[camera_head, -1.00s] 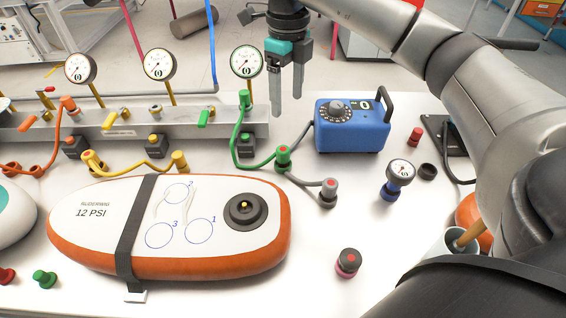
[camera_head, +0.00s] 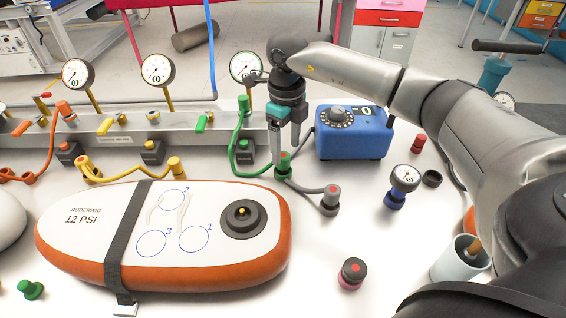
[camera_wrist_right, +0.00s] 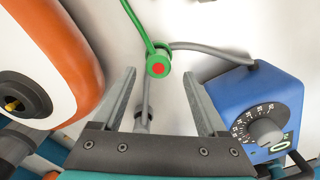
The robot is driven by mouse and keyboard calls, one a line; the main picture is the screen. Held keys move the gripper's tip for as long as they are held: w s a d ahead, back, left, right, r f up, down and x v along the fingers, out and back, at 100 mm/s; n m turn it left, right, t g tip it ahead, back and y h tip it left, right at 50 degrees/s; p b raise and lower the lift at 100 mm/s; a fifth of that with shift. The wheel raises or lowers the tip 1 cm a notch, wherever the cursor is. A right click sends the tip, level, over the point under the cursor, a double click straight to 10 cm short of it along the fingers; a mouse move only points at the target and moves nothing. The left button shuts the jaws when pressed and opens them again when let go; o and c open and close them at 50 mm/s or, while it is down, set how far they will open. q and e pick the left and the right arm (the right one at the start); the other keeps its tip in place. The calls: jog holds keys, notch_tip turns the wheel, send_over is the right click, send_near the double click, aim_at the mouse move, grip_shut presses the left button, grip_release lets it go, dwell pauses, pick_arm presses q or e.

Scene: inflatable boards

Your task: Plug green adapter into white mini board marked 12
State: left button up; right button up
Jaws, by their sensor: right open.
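The green adapter (camera_head: 283,163), with a red dot on top, stands on the table at the end of a green hose. It also shows in the right wrist view (camera_wrist_right: 158,62), ahead of and between the fingertips. My right gripper (camera_head: 286,146) points down just above it, open and empty; its fingers show in the wrist view (camera_wrist_right: 157,82). The white mini board marked 12 PSI (camera_head: 90,245), with an orange side, lies to the left. Its dark round valve (camera_head: 240,218) has a yellow centre and is uncovered. My left gripper is not in view.
A grey hose connector (camera_head: 330,198) and blue pump box (camera_head: 352,132) are right of the adapter. A loose green cap (camera_head: 32,289) and dark-red cap (camera_head: 352,271) lie in front. A gauge manifold (camera_head: 100,132) runs behind. The table between board and dark-red cap is clear.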

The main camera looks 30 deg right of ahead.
aim_at(285, 156)
notch_tip(285, 156, down, 4)
jog(key=shift+a+f+b, duration=0.15)
jog(key=shift+f+b, duration=0.1)
jog(key=shift+b, duration=0.2)
jog(key=shift+r, duration=0.1)
grip_shut()
